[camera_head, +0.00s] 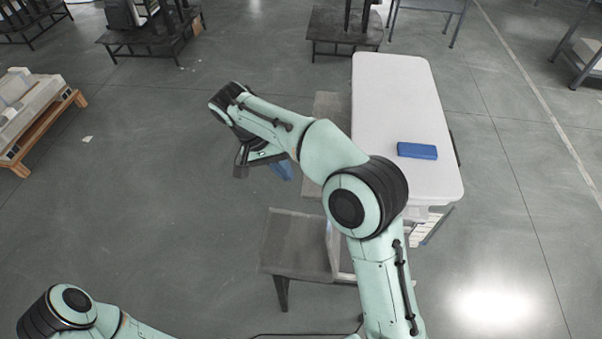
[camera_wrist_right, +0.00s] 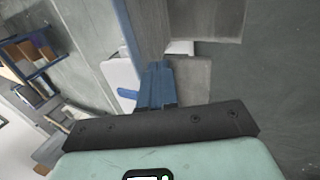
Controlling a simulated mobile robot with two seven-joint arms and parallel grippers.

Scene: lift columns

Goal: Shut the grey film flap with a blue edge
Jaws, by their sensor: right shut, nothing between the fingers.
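The grey film flap (camera_wrist_right: 147,25) shows in the right wrist view as a grey strip at the top, with a blue edge (camera_wrist_right: 124,28) along its left side. I cannot make it out in the head view, where my right arm covers much of that area. My right gripper (camera_head: 284,170) is left of the white-topped table, with its blue fingers pointing right. It is shut and empty. In the wrist view its fingers (camera_wrist_right: 157,84) appear just below the flap; I cannot tell whether they touch it. My left gripper is out of view.
The white-topped table (camera_head: 392,90) bears a blue block (camera_head: 417,150). A grey bench (camera_head: 290,245) stands at its near left, and another grey surface (camera_head: 327,105) lies along its left side. Open floor (camera_head: 150,200) lies left of my right gripper.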

